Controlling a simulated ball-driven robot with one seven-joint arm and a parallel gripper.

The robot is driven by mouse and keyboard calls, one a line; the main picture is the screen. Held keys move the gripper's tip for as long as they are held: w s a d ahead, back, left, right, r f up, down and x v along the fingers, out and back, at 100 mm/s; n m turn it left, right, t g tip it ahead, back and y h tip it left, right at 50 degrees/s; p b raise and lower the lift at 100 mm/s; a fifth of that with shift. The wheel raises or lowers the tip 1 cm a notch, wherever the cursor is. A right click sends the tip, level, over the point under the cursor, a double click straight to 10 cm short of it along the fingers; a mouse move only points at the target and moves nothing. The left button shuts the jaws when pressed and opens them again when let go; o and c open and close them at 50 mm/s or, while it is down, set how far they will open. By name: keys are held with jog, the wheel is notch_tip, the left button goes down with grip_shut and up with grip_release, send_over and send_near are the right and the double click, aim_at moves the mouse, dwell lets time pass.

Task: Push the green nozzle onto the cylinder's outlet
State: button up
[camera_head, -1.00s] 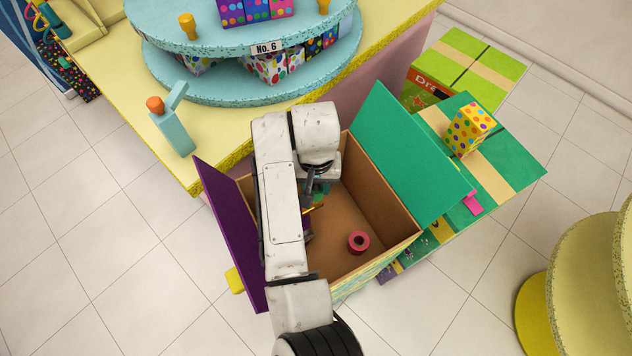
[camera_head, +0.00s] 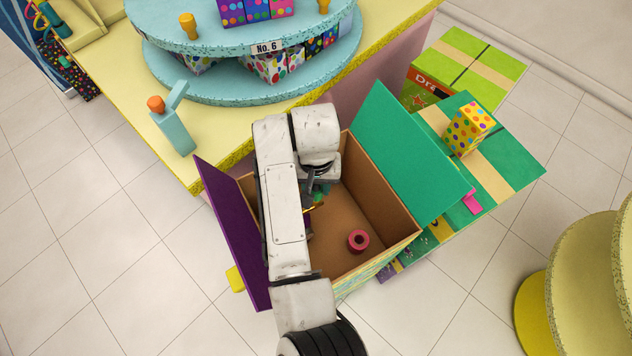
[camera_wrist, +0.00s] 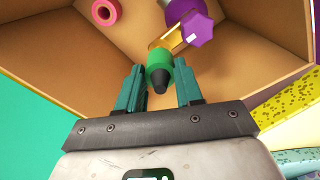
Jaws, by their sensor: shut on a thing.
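The green nozzle (camera_wrist: 160,66), with a dark tip, is between the teal fingers of my gripper (camera_wrist: 160,75) in the wrist view. My gripper is shut on it, and the dark tip points back toward my palm. The nozzle's far end meets or overlaps the gold outlet (camera_wrist: 170,41); I cannot tell how far it is on. The outlet joins the purple cylinder's fittings, with a purple hexagonal knob (camera_wrist: 199,29) beside it. In the head view my arm hides most of the cylinder; a bit of gold outlet (camera_head: 314,208) and green nozzle (camera_head: 319,198) shows.
All this is inside an open cardboard box (camera_head: 385,215) with a purple flap (camera_head: 228,225) and a green flap (camera_head: 410,155). A red ring-shaped roll (camera_head: 358,240) lies on the box floor. A yellow counter (camera_head: 130,110) with a blue tiered stand (camera_head: 245,90) is behind.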

jog(key=shift+f+b, duration=0.65)
jog(key=shift+f, duration=0.9)
jog(key=o, duration=1.1)
jog(key=shift+o, duration=0.2)
jog(key=shift+r, duration=0.1)
notch_tip(320, 180, up, 3)
jog(key=p, duration=0.3)
jog(key=shift+r+p, duration=0.45)
jog(key=shift+r, duration=2)
